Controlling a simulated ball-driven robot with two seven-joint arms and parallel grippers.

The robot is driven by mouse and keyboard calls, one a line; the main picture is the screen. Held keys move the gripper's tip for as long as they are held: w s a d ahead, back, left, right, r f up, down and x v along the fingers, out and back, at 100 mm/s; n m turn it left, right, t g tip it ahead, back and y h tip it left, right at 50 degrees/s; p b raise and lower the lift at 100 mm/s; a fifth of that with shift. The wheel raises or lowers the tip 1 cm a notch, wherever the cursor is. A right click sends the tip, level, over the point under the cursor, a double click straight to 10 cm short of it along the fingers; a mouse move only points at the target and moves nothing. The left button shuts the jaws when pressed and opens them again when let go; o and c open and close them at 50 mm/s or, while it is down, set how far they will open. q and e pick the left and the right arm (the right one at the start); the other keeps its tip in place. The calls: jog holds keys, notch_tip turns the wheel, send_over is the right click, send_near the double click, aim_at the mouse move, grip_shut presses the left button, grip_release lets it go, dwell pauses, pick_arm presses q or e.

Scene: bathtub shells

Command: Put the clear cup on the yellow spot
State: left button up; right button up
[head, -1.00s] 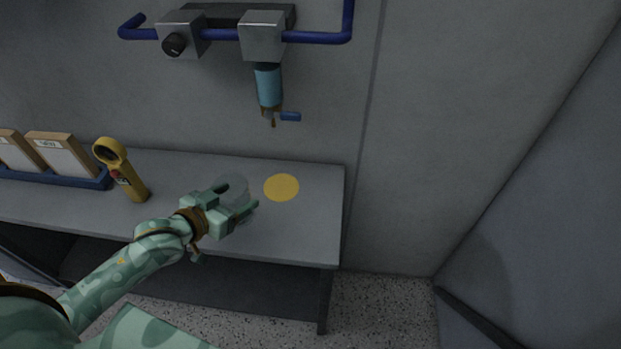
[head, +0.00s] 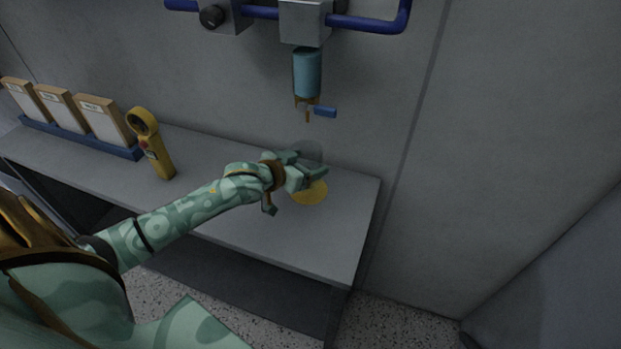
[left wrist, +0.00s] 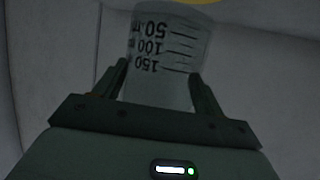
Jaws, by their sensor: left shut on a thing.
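The clear cup (head: 311,152) is faint and see-through in the head view, held between the fingers of my left gripper (head: 308,163). In the left wrist view the cup (left wrist: 165,50) shows dark measuring marks with the numbers 50, 100 and 150, and the fingers of my left gripper (left wrist: 160,85) press on both its sides. The yellow spot (head: 310,194) is a flat disc on the grey bench, partly covered by my gripper in the head view. A strip of it (left wrist: 240,6) shows at the top of the left wrist view. Whether the cup touches the bench I cannot tell. My right gripper is not in view.
A blue dispenser (head: 307,72) with a spout hangs on the wall above the spot. The bench's right end is clear.

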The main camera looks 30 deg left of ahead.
pick_arm(q)
jog(key=shift+w+a+f, duration=0.1)
jog(key=shift+w+f, duration=0.35)
jog(key=shift+f, duration=0.1)
notch_tip(320, 180, down, 4)
jog(key=b, duration=0.2)
jog(key=shift+w+r+b, duration=0.15)
jog(key=shift+b, duration=0.15)
jog(key=shift+r, duration=0.2)
jog(key=shift+f, duration=0.15)
jog(key=o, duration=1)
jog(key=shift+c, duration=0.2)
